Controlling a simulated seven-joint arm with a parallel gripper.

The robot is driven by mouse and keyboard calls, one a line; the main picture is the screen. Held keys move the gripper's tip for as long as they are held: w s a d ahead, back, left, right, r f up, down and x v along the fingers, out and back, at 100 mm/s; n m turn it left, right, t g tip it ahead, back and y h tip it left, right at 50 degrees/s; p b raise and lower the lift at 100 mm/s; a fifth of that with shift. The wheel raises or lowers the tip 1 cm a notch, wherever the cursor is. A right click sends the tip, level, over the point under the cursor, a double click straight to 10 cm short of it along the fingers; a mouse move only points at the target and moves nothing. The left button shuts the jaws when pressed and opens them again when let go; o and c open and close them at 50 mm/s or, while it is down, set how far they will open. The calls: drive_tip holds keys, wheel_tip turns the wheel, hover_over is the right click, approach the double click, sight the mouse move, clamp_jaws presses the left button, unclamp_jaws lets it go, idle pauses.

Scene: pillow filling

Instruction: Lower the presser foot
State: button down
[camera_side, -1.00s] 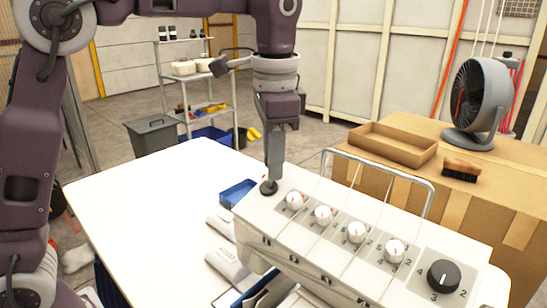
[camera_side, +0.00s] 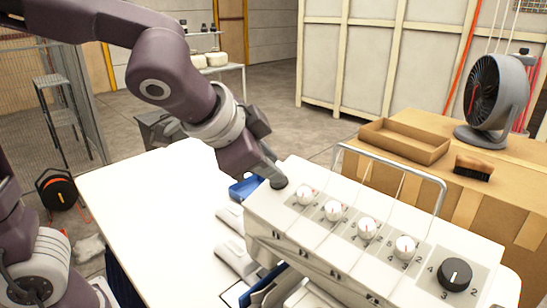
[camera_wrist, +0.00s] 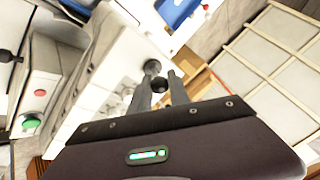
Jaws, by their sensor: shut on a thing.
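The white sewing machine (camera_side: 265,218) stands at the table's right side, with a row of several white dials (camera_side: 367,229) and a large black dial (camera_side: 455,273). My gripper (camera_side: 273,173) reaches down at a slant to the machine's far left end. It is shut on a dark round-ended knob (camera_side: 279,183) there, mostly hidden by the fingers in the side view. In the wrist view, a black ball-shaped knob (camera_wrist: 152,67) shows at the tips of my gripper (camera_wrist: 158,82). The presser foot itself cannot be made out.
The white table (camera_side: 150,215) is clear on its left. A blue tray (camera_side: 245,188) lies behind the machine's left end. A metal thread frame (camera_side: 442,195) rises behind the dials. A cardboard box (camera_side: 500,195) at right bears an open carton (camera_side: 405,143), a brush (camera_side: 473,167) and a fan (camera_side: 495,100).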

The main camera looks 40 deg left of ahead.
drive_tip(key=shift+s+f+t, duration=0.25)
drive_tip(key=shift+s+t, duration=0.15)
drive_tip(key=shift+t, duration=0.6)
drive_tip(key=c, duration=1.2)
unclamp_jaws()
drive_tip(key=shift+c, duration=0.2)
drive_tip(key=v, duration=0.7)
drive_tip(key=shift+s+f, duration=0.1)
